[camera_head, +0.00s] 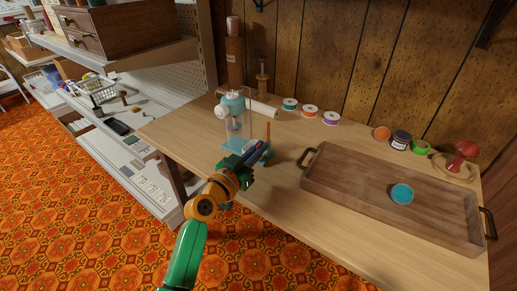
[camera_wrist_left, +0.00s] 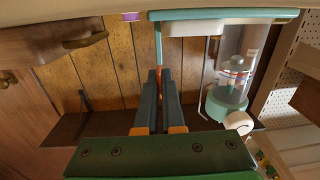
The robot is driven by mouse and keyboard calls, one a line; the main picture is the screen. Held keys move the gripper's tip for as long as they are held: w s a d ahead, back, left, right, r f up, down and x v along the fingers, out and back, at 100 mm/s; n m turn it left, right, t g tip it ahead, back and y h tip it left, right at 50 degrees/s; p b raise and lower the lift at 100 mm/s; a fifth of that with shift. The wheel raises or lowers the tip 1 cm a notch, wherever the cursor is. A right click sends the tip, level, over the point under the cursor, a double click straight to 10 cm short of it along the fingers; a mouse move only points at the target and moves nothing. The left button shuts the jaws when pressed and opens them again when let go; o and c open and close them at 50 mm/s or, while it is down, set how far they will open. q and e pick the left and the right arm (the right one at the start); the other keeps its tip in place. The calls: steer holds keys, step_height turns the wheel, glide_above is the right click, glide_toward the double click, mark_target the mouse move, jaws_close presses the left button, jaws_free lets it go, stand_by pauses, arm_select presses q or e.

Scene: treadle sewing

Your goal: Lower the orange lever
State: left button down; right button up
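The orange lever (camera_head: 268,132) stands upright at the right side of a small teal and white machine (camera_head: 234,106) on the table. My left gripper (camera_head: 266,147) is at the lever, with its dark fingers pointing toward it. In the left wrist view, a bit of the orange lever (camera_wrist_left: 160,73) shows between or just behind the fingertips (camera_wrist_left: 159,74). The fingers have only a narrow gap; I cannot tell whether they touch the lever. The machine's clear cylinder (camera_wrist_left: 232,75) is right of the fingers there. My right gripper is not in view.
Several thread spools (camera_head: 310,111) lie along the back of the table. A wooden tray (camera_head: 345,182) with a teal disc (camera_head: 402,194) fills the right side. A red pincushion-like object (camera_head: 462,157) stands behind it. Free table lies between machine and tray.

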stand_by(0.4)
arm_select(q)
steer(key=n, duration=0.4)
steer(key=n+p, duration=0.1)
steer(key=n, duration=0.3)
steer(key=shift+a+n, duration=0.1)
steer(key=shift+n, duration=0.2)
steer(key=n+p, duration=0.1)
steer(key=n, duration=0.3)
steer(key=shift+w, duration=0.1)
steer(key=shift+f+n+p, duration=0.15)
steer(key=shift+n+p, duration=0.15)
steer(key=shift+n, duration=2.1)
steer(key=c, duration=1)
jaws_free()
